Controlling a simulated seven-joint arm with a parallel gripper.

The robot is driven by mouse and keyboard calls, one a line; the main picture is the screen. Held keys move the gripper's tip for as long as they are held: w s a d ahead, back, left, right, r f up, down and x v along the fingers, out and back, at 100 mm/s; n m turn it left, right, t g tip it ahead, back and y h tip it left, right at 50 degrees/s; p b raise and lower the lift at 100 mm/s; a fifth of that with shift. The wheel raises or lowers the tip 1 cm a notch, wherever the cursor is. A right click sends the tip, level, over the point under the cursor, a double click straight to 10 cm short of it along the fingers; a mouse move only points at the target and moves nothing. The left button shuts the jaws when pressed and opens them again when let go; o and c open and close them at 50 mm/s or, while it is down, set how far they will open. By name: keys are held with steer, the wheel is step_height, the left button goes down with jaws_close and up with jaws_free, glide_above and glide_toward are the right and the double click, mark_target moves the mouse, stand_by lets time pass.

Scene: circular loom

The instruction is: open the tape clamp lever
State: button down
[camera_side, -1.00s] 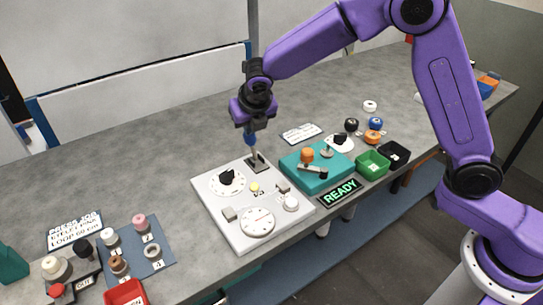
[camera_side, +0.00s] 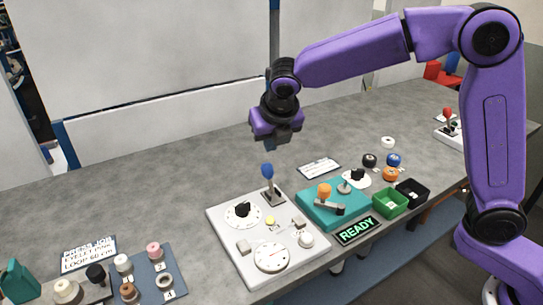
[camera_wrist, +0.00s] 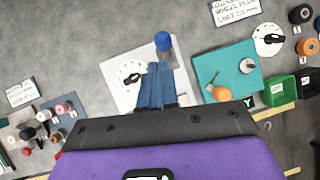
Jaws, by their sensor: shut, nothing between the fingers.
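A lever with a blue knob (camera_side: 267,171) stands nearly upright at the back of the white panel (camera_side: 224,252). The knob (camera_wrist: 163,41) also shows in the wrist view, just beyond my fingertips. A lever with an orange knob (camera_side: 325,190) lies low across the teal box (camera_side: 310,212); this knob (camera_wrist: 220,93) is right of my fingers in the wrist view. I cannot read which lever is the tape clamp's. My gripper (camera_side: 281,141) is shut and empty, in the air above and behind the white panel. In the wrist view, its fingers (camera_wrist: 156,66) are together.
The white panel also carries a dial (camera_side: 271,257) and a black knob (camera_side: 242,210). Green (camera_side: 391,204) and black (camera_side: 412,193) bins stand right of the teal box. Several spools stand at the left on a blue mat (camera_side: 172,265).

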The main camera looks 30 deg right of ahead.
steer(key=shift+s+a+r, duration=0.15)
steer(key=shift+r, duration=1)
steer(key=shift+s+a+r, duration=0.15)
steer(key=shift+r, duration=0.95)
steer(key=s+d+f+m+g, duration=0.1)
steer(key=s+d+f+m, duration=0.2)
steer(key=s+d+m, duration=0.3)
steer(key=s+d+f+m+g+y, duration=0.1)
steer(key=s+d+m, duration=0.5)
steer(key=s, duration=1)
steer(key=s+d+f+m+g+y, duration=0.1)
steer(key=s+d+f+m+g, duration=0.2)
steer(key=s+m, duration=0.6)
steer(key=s+d+f, duration=0.2)
steer(key=s+d, duration=0.1)
steer(key=shift+f, duration=0.15)
steer(key=shift+s, duration=0.1)
